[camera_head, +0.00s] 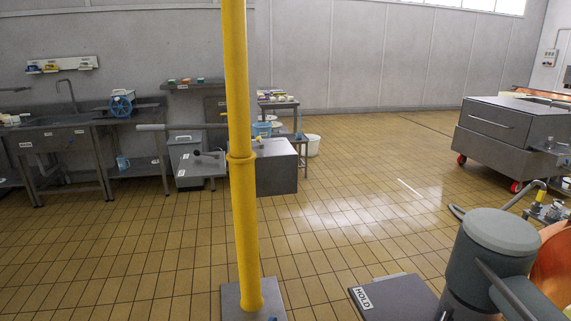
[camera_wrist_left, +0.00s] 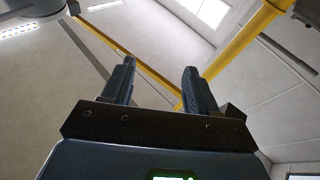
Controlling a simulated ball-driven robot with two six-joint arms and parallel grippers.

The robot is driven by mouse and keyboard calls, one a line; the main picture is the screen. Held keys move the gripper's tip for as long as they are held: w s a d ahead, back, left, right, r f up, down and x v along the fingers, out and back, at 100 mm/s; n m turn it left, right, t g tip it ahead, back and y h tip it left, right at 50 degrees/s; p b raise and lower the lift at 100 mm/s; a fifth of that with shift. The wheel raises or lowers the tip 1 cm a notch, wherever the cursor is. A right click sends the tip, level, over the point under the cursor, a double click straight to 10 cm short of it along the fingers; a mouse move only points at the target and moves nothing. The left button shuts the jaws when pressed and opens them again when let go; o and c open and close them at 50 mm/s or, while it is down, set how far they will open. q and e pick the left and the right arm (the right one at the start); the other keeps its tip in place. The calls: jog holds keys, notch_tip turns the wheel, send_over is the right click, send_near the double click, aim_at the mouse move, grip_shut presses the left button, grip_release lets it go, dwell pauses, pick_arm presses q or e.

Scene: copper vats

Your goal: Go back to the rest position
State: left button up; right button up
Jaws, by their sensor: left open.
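My left gripper (camera_wrist_left: 158,70) shows in the left wrist view. Its two dark fingers stand apart with nothing between them, so it is open and empty. Behind the fingers are the pale ceiling, yellow beams and a bright window or skylight. I do not make out the left gripper in the head view. My right gripper is in neither view.
A yellow post (camera_head: 240,150) stands close in front on a grey base plate (camera_head: 273,296). A steel sink bench (camera_head: 60,140) is at the left. A wheeled steel cabinet (camera_head: 500,135) is at the right. A plate marked HOLD (camera_head: 395,300) lies low front right. Tiled floor between is mostly clear.

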pick_arm(q)
jog(key=s+a+f+n+y+p, duration=0.2)
jog(key=s+a+y, duration=0.3)
jog(key=s+a, duration=0.5)
jog(key=s+a+f+n+g+y+p, duration=0.1)
jog(key=s+a+f+n+y+p, duration=0.1)
jog(key=s+a, duration=0.8)
jog(key=a+f+y, duration=0.1)
jog(key=y, duration=0.1)
jog(key=shift+s+g+y+p, duration=0.3)
jog(key=shift+s+y+p, duration=0.05)
jog(key=shift+y, duration=0.05)
jog(key=shift+d, duration=0.1)
